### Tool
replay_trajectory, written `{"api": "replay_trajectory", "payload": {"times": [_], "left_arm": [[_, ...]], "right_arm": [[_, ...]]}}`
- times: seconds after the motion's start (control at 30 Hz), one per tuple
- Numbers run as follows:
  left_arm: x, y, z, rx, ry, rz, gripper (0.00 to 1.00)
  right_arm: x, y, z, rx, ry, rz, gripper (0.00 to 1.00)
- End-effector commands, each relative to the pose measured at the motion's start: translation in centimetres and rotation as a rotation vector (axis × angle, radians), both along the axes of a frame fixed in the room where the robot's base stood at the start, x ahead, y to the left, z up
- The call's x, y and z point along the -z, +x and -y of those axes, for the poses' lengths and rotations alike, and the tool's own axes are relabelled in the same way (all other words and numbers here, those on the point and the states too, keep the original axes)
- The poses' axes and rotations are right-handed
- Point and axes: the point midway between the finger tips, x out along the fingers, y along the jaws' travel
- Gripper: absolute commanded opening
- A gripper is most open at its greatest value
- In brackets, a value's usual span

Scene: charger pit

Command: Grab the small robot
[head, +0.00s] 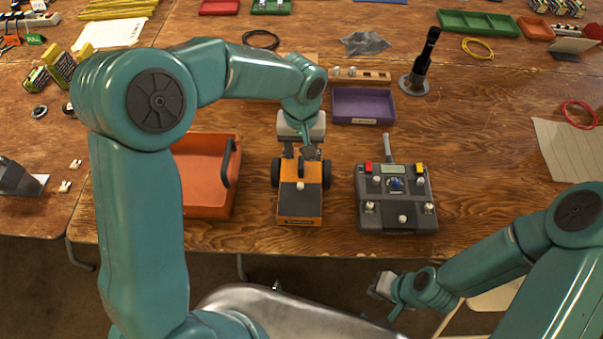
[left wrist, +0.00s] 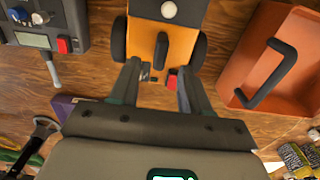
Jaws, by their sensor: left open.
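The small robot (head: 300,202) is an orange, boxy vehicle with black wheels and a white knob on top. It stands on the wooden table between an orange tray and a grey controller. My left gripper (head: 305,150) is at its far end, reaching down over it. In the left wrist view the small robot (left wrist: 160,38) lies just beyond the fingertips, and the left gripper (left wrist: 153,68) is open with its fingers apart around the vehicle's narrow end. I cannot tell whether they touch it. My right gripper (head: 385,290) is low in front of the table, away from the small robot; its fingers are unclear.
The orange tray (head: 205,207) with a black handle stands close on the left. The grey controller (head: 396,215) with knobs and an antenna stands close on the right. A purple tray (head: 362,104) and a black microphone-like object (head: 424,60) are farther back. Bare wood lies right of the controller.

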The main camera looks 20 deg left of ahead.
Motion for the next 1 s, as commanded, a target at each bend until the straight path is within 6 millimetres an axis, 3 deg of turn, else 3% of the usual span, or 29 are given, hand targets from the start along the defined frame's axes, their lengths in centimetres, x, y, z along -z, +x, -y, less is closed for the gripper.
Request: {"api": "replay_trajectory", "payload": {"times": [0.4, 0.67, 0.8, 1.0], "left_arm": [[5.2, 0.1, 0.0, 0.000, -0.001, -0.002, 0.47], [5.5, 0.2, 0.0, -0.001, -0.001, 0.000, 0.47], [5.4, 0.2, 0.0, -0.001, -0.001, -0.001, 0.01], [5.4, 0.2, 0.0, -0.001, -0.001, 0.000, 0.00]], "right_arm": [[-1.1, 0.0, 0.0, 0.000, 0.000, 0.000, 0.00], [-1.1, 0.0, 0.0, 0.000, 0.000, 0.000, 0.00], [-1.1, 0.0, 0.0, 0.000, 0.000, 0.000, 0.00], [-1.1, 0.0, 0.0, 0.000, 0.000, 0.000, 0.00]]}}
